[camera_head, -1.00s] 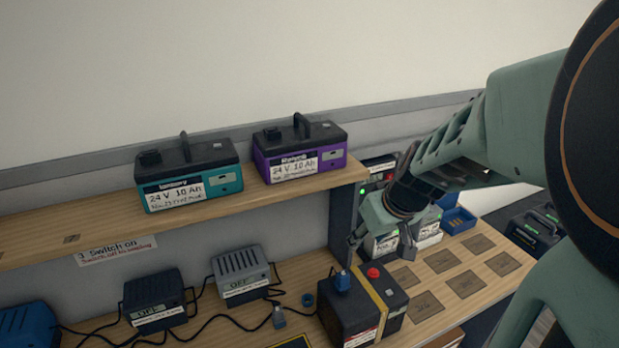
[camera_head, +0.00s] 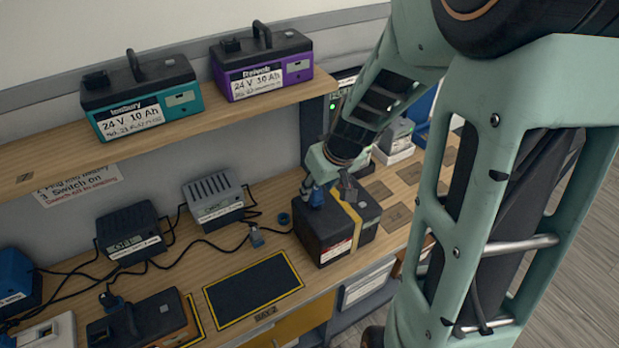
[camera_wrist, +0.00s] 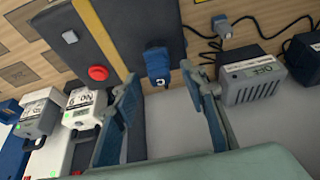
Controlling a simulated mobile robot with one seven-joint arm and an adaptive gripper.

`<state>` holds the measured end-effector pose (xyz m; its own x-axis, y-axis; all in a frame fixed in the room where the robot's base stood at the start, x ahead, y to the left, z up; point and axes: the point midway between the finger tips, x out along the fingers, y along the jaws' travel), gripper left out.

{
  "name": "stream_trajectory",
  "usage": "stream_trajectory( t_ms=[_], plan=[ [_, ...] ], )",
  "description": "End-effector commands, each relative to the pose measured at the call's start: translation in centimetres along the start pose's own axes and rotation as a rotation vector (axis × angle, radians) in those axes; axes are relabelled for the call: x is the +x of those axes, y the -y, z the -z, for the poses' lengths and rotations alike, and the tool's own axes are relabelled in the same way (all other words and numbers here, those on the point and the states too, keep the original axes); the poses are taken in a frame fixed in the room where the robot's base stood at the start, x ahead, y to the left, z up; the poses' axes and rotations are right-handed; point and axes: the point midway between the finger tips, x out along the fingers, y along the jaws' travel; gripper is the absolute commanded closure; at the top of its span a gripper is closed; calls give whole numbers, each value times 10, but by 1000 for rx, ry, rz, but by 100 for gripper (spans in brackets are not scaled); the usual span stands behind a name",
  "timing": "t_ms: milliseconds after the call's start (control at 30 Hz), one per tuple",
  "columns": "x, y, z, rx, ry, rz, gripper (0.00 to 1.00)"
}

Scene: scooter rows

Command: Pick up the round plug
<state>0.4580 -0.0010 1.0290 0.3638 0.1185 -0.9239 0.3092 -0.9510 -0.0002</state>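A blue plug (camera_head: 316,197) stands on the top of a black battery box (camera_head: 318,236) with a yellow strap. It also shows in the wrist view (camera_wrist: 157,62). A grey plug on a cable (camera_head: 256,237) lies on the bench left of the box, and in the wrist view it is at the top right (camera_wrist: 222,26). I cannot tell for certain which plug is the round one. My gripper (camera_head: 330,188) is just above the box. In the wrist view my gripper (camera_wrist: 162,76) is open, with the blue plug between and ahead of its fingertips.
A red button (camera_wrist: 98,73) sits on the box across the strap. Grey chargers (camera_head: 213,198) with loose cables stand at the left. A shelf with teal (camera_head: 140,98) and purple (camera_head: 262,66) batteries is above. A black mat (camera_head: 253,285) is bare.

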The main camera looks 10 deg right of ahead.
Motion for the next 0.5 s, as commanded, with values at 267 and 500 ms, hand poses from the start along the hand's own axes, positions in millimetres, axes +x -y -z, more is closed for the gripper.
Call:
stream_trajectory(
  t_ms=[267, 500],
  plan=[
    [24, 0, 0, 0, 0, 0, 61],
    [24, 0, 0, 0, 0, 0, 68]
  ],
)
